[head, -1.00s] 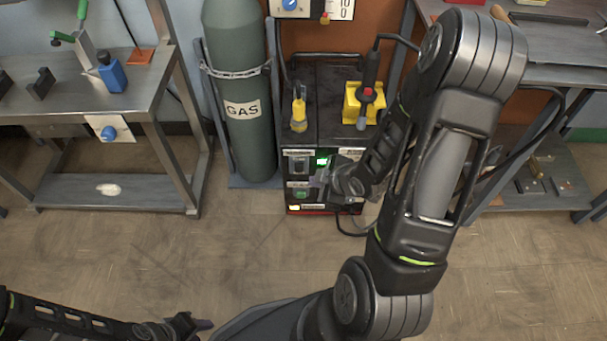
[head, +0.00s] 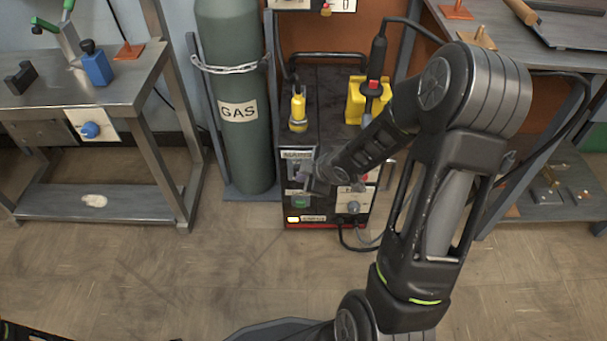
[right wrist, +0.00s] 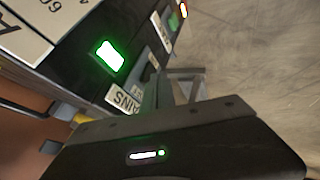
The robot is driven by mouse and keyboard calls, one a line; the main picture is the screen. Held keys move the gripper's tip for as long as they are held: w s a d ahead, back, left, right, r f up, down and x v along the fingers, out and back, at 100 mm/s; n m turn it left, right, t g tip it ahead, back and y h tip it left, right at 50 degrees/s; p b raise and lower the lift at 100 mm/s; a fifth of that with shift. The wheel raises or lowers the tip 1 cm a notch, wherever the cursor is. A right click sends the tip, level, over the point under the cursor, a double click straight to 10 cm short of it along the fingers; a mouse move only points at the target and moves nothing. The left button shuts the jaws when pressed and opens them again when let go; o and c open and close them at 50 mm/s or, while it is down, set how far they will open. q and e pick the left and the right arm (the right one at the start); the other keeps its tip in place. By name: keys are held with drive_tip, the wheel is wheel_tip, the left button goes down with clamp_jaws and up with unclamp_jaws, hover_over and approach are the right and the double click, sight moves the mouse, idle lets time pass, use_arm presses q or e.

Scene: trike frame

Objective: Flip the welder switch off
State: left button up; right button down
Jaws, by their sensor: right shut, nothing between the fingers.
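The welder (head: 315,110) is a dark box standing on the floor, its front panel facing me. Its switch (head: 294,171) sits below a white label at the panel's upper left; I cannot tell its position. In the right wrist view a "MAINS" label (right wrist: 124,98) and a lit green display (right wrist: 110,56) show on the panel (right wrist: 85,50). My right gripper (head: 308,181) is shut and empty, right at the panel beside the switch. Its fingers (right wrist: 182,88) partly cover that area; contact cannot be told. My left gripper is out of view.
A green gas cylinder (head: 237,150) stands left of the welder, chained to a rack. A metal workbench (head: 120,85) is at the left and another bench (head: 570,57) at the right. A yellow holder (head: 355,100) with a torch sits on the welder. The front floor is clear.

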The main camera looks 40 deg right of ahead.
drive_tip(key=shift+w+d, duration=0.25)
drive_tip(key=shift+w, duration=0.05)
drive_tip(key=shift+w+d+r+p, duration=0.15)
drive_tip(key=shift+w+r+p, duration=0.1)
drive_tip(key=shift+p, duration=0.1)
drive_tip(key=shift+r+p, duration=0.7)
drive_tip(key=shift+p, duration=0.15)
